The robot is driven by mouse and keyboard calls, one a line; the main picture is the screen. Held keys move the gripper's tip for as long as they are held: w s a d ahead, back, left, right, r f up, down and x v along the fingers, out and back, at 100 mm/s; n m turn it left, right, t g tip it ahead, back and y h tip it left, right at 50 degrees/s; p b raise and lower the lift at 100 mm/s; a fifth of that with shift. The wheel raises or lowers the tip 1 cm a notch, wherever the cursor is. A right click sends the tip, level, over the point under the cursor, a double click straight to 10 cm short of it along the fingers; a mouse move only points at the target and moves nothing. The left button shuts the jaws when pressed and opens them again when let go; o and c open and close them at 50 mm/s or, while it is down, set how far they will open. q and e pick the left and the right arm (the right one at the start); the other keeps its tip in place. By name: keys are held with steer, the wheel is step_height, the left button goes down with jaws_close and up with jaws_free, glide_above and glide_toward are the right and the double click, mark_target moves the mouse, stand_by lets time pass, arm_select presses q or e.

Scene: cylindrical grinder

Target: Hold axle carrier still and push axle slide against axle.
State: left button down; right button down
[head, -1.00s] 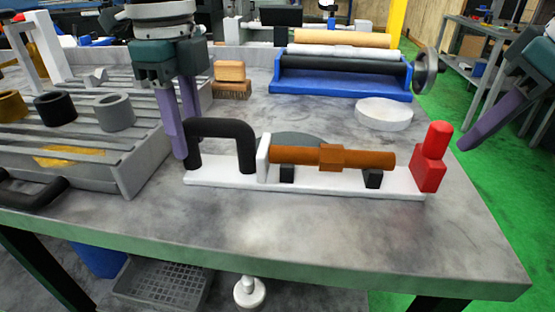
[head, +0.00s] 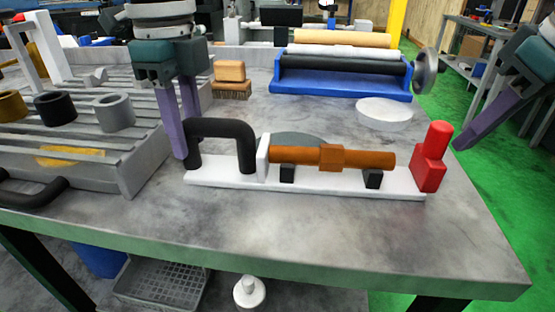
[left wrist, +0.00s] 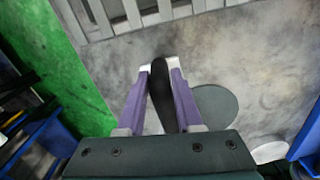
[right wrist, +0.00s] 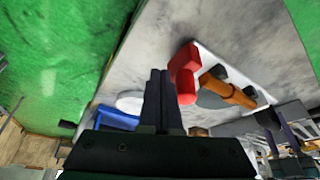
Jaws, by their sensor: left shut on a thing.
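The axle carrier (head: 215,178) is a long white base with a black arched handle at its left end. It lies on the grey table. My left gripper (head: 185,150) points down and is shut on the left leg of the handle; the left wrist view shows the black handle (left wrist: 165,95) between the fingers. The orange-brown axle (head: 300,157) lies across black supports, its left end near a white upright plate. The red axle slide (head: 430,165) stands at the carrier's right end, with a gap to the axle. My right gripper (head: 459,146) is shut and empty, right of the slide, apart from it.
A slotted grey rack (head: 125,160) with ring parts stands at left. Behind are a brush (head: 231,88), a blue roller stand (head: 340,86) and a white disc (head: 384,112). The table's front and right edges are near; the front strip is clear.

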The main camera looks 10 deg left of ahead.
mark_target(438, 126)
steer(key=shift+s+a, duration=0.1)
steer(key=shift+a, duration=2.5)
steer(key=shift+d, duration=0.1)
steer(key=shift+d+r, duration=0.1)
steer(key=shift+d, duration=1.2)
step_height(438, 126, up, 8)
arm_select(q)
steer(key=c, duration=0.5)
jaws_free()
